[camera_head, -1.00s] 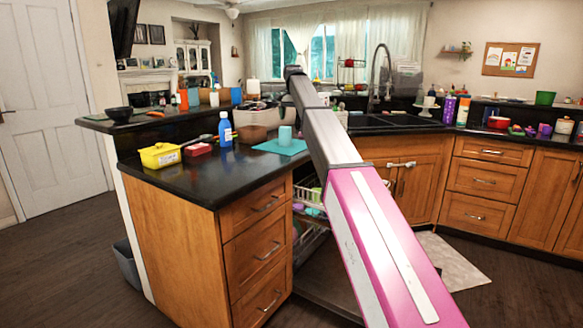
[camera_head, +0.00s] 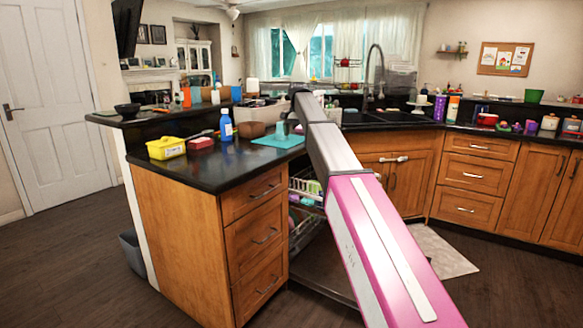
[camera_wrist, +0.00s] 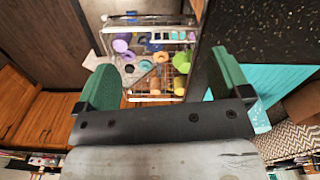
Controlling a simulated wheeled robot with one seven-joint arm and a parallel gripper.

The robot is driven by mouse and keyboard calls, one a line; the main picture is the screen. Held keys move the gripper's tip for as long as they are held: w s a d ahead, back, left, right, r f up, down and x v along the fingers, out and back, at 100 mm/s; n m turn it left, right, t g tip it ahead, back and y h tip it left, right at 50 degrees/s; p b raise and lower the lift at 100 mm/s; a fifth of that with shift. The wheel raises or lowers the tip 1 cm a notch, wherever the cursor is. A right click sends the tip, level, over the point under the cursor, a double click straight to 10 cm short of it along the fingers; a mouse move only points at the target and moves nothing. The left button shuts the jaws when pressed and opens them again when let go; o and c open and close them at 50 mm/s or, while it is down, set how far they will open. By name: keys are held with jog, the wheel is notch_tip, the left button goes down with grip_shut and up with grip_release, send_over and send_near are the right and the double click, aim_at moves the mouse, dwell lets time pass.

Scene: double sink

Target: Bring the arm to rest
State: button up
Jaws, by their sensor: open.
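My arm (camera_head: 380,240), a pink and grey link, reaches from the bottom right of the head view up over the counter corner. My gripper (camera_wrist: 165,80) shows in the wrist view with its two green fingers wide apart and nothing between them. It hangs above the open dish rack (camera_wrist: 155,62) and beside the black counter edge. A teal cup (camera_head: 281,130) stands near that end, on the teal mat (camera_head: 277,141).
The peninsula counter (camera_head: 215,178) holds a yellow tub (camera_head: 166,148), a red block (camera_head: 201,143) and a blue bottle (camera_head: 226,126). The pulled-out dish rack (camera_head: 306,188) stands open under the arm. The sink (camera_head: 385,118) lies behind. The floor in front is clear.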

jog(key=s+d+f+n, duration=0.1)
jog(key=s+d+f, duration=0.2)
jog(key=s+f, duration=0.5)
jog(key=s+d+f+n, duration=0.1)
jog(key=s+d+f, duration=0.3)
jog(key=f, duration=0.8)
jog(key=s+d+f, duration=0.3)
jog(key=s+f, duration=0.3)
jog(key=f, duration=0.4)
jog(key=s+d+f+n, duration=0.1)
jog(key=s+d+f, duration=0.2)
jog(key=s+f, duration=0.4)
jog(key=s+d+f+n, duration=0.1)
jog(key=s+d+f, duration=0.2)
jog(key=s+f, duration=0.5)
jog(key=s, duration=0.7)
jog(key=shift+s+d+f+n, duration=0.2)
jog(key=shift+s+f+n, duration=0.1)
jog(key=shift+s+n, duration=0.1)
